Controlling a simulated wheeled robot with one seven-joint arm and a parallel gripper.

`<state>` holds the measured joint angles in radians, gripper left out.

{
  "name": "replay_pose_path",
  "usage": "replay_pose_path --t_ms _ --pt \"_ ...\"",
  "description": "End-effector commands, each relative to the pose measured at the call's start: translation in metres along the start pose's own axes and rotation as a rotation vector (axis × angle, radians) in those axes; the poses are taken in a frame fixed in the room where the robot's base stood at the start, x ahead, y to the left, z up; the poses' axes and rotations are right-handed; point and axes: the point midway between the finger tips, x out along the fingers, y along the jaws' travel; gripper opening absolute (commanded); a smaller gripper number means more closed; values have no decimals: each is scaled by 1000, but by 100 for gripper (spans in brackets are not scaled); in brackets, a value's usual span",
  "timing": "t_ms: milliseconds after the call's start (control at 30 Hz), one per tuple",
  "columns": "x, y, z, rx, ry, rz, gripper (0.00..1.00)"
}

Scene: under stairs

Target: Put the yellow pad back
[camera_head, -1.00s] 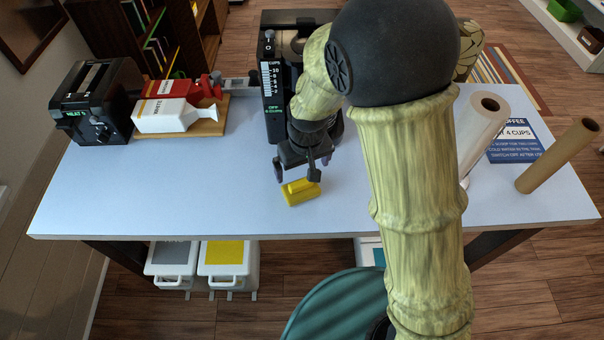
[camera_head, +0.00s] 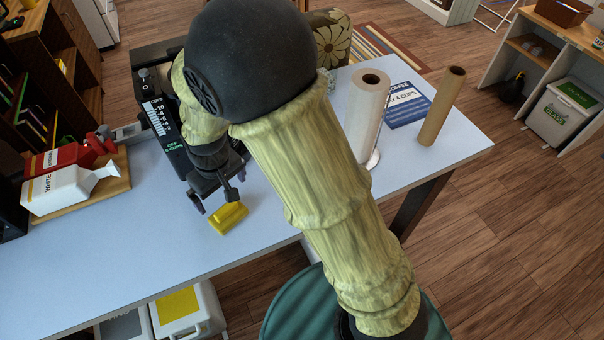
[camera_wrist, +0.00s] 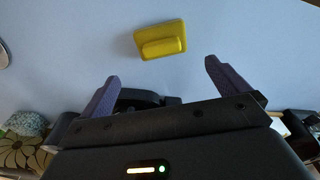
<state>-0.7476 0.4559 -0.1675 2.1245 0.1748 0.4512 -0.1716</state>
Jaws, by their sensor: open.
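The yellow pad (camera_head: 228,217) lies on the pale blue table top (camera_head: 130,235), near its front edge. It is a flat block with a raised ridge. In the wrist view the pad (camera_wrist: 160,40) lies beyond the fingertips, roughly between their lines, with bare table around it. My gripper (camera_head: 217,200) is open and empty, above the table just behind the pad. In the wrist view my gripper (camera_wrist: 161,72) shows two purple fingers spread apart, not touching the pad.
A black coffee machine (camera_head: 160,115) stands behind my gripper. White and red cartons (camera_head: 62,188) lie on a board at left. Bins (camera_head: 188,310) sit below the table.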

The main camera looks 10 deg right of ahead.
Motion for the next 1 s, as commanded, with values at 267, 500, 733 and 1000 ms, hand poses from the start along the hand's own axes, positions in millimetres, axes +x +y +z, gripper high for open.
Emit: replay_pose_path --t_ms 267,500,733,1000 --pt "-31 70 41 188 32 14 100" --pt "-64 133 111 415 74 53 100" --pt "-83 161 174 583 102 99 100" --pt "-85 164 185 612 107 110 100"
